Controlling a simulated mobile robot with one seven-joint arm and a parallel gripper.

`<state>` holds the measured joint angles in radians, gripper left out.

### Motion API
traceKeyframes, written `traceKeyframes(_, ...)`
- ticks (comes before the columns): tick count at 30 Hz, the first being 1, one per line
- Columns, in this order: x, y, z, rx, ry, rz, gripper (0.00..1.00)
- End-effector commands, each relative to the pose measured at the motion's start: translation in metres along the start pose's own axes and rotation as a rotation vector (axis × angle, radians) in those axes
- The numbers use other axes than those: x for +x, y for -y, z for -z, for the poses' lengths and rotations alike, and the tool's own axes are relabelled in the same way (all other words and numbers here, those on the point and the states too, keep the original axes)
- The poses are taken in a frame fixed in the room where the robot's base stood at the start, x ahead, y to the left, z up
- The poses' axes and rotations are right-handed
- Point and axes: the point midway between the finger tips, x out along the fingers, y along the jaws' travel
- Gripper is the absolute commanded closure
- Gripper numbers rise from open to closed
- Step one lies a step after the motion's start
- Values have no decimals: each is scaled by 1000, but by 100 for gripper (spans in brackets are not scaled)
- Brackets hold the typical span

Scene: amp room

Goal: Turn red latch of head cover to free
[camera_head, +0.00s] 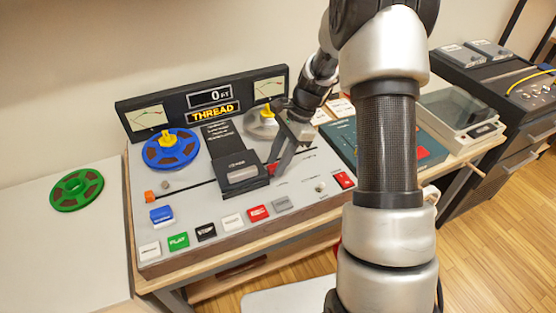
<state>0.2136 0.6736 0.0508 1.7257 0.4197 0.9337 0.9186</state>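The head cover (240,172) is a black box in the middle of the grey tape deck (180,205), with a pale label window on its front. My gripper (276,165) points down at the right side of the head cover, its dark fingertips close to the cover's right edge. I cannot tell whether they touch it, or whether the fingers are apart or together.
A blue reel (171,150) sits on the deck's left spindle. Coloured buttons, including a red one (258,213), line the front, and a red switch (345,180) is at right. A display panel (212,101) stands behind. A green reel (76,190) lies on the white surface at left.

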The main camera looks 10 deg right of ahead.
Motion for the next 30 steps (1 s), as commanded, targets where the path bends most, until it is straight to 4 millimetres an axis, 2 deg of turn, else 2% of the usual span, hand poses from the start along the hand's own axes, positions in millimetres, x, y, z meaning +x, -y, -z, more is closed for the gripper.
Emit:
traceKeyframes(1, 0, 0, 0, 0, 0, 0, 77)
traceKeyframes(5, 0, 0, 0, 0, 0, 0, 99)
traceKeyframes(17, -1, 0, 0, -50, 0, -23, 100)
traceKeyframes(30, -2, -1, -1, -364, 0, -153, 100)
